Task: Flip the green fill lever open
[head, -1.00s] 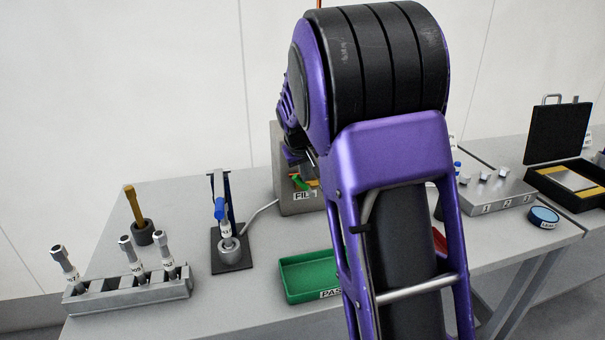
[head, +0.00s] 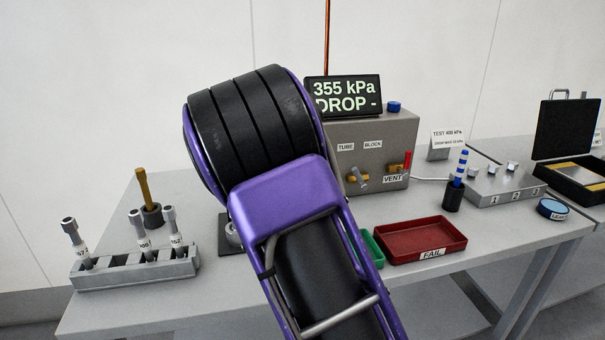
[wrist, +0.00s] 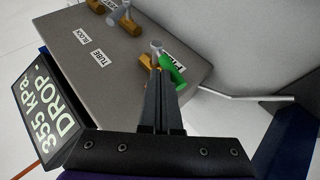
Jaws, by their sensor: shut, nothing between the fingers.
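The green fill lever (wrist: 172,70) shows in the wrist view on the face of the grey test box (wrist: 120,50), with a brass valve body (wrist: 149,61) beside it. The lever lies at a slant, partly behind my fingers. A white label beside it is partly covered. My gripper (wrist: 160,76) is shut and empty, its fingertips right at the lever; I cannot tell whether they touch it. In the head view the grey test box (head: 375,135) stands at the back of the bench, and my arm hides the fill lever and my gripper.
The display (head: 344,95) reads 355 kPa, DROP -. A red vent lever (head: 407,161) and a grey lever (head: 360,181) sit on the box. A red FAIL tray (head: 420,238) and a grey tube rack (head: 135,270) stand in front. My arm covers most of a green tray (head: 372,248).

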